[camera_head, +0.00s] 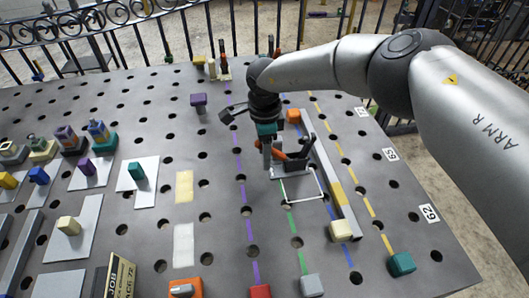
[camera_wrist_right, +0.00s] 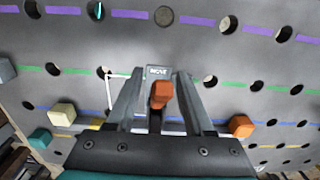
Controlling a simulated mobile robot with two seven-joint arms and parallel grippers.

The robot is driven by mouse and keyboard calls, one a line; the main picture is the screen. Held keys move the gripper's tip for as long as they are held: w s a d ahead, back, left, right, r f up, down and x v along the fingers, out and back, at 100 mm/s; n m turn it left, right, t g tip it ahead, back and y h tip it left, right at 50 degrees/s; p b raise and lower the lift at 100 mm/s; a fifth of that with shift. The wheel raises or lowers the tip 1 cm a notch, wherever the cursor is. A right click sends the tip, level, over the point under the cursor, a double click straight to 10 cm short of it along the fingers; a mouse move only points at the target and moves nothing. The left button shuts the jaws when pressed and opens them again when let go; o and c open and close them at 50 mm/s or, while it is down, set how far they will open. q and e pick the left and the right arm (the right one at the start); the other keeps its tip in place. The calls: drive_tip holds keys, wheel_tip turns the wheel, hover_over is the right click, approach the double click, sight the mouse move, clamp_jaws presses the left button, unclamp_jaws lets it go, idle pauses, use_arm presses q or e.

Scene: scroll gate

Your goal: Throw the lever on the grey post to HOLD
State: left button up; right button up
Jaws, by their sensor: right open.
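My right gripper (camera_wrist_right: 159,82) is open in the right wrist view, with one finger on each side of an orange lever knob (camera_wrist_right: 160,94). The knob lies between the fingers with a gap on both sides. A small grey plate (camera_wrist_right: 157,71) just beyond the knob carries white lettering that seems to read MOVE; no HOLD mark is legible. The post below the knob is mostly hidden. In the head view my right gripper (camera_head: 284,158) is low over the board, and partly hides the lever and its mount. My left gripper is out of view.
A long grey rail (camera_head: 329,170) with a cream block (camera_head: 341,230) at its near end runs close to the gripper's right. An orange block (camera_head: 293,116) stands at its far end. Coloured lines cross the holed grey board. Several levers and blocks stand at the left.

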drive_tip(key=shift+f, duration=0.1)
clamp_jaws()
idle(0.4)
idle(1.0)
